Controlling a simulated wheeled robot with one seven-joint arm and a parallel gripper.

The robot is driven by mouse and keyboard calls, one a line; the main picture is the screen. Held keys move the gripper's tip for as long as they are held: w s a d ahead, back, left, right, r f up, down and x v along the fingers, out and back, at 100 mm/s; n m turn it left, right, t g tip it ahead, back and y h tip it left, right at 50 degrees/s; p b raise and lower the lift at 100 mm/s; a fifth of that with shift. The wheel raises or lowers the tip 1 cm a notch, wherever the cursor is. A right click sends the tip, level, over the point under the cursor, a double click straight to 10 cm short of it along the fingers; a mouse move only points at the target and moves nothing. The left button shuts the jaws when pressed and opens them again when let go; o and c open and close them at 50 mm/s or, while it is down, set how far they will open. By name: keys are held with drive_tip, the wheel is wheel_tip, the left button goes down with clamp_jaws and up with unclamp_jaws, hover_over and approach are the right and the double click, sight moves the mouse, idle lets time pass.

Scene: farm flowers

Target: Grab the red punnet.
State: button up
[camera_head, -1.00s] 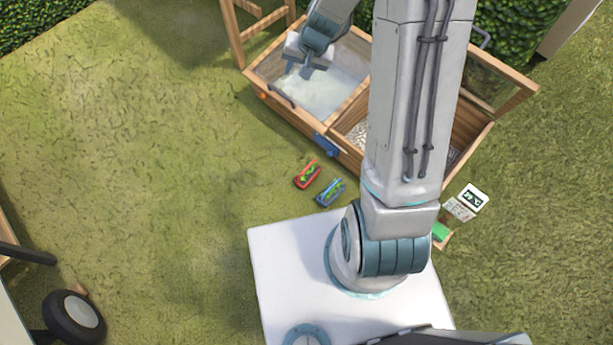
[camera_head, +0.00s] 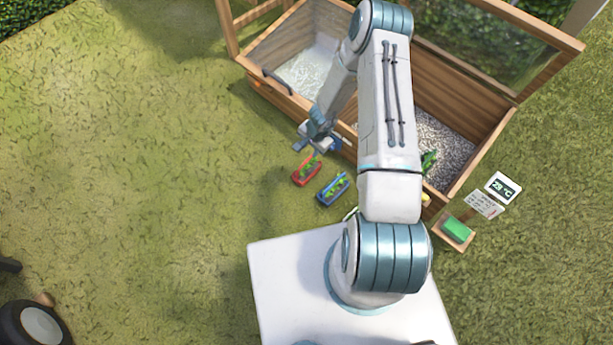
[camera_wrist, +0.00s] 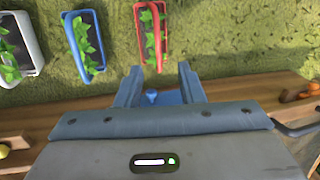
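The red punnet (camera_head: 298,178) with green leafy plants stands on the grass in front of the wooden planter box. In the wrist view the red punnet (camera_wrist: 138,32) is at the top centre, beyond my fingertips and roughly in line with the gap between them. My gripper (camera_head: 318,146) is just above and to the right of the red punnet in the head view, apart from it. In the wrist view my gripper (camera_wrist: 158,78) has its two fingers spread, with nothing held between them.
A blue punnet (camera_head: 323,198) stands close right of the red one; a white punnet (camera_wrist: 37,40) shows at the left of the wrist view. The wooden planter (camera_head: 472,165) lies behind. A temperature sign (camera_head: 503,188) stands at right.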

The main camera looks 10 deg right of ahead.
sight(306, 162)
drive_tip(key=shift+s+b+x, duration=0.15)
drive_tip(key=shift+b+x, duration=1.4)
drive_tip(key=shift+x, duration=2.25)
drive_tip(key=shift+s+b+x, duration=0.15)
drive_tip(key=shift+b+x, duration=1.35)
drive_tip(key=shift+x, duration=2.3)
clamp_jaws()
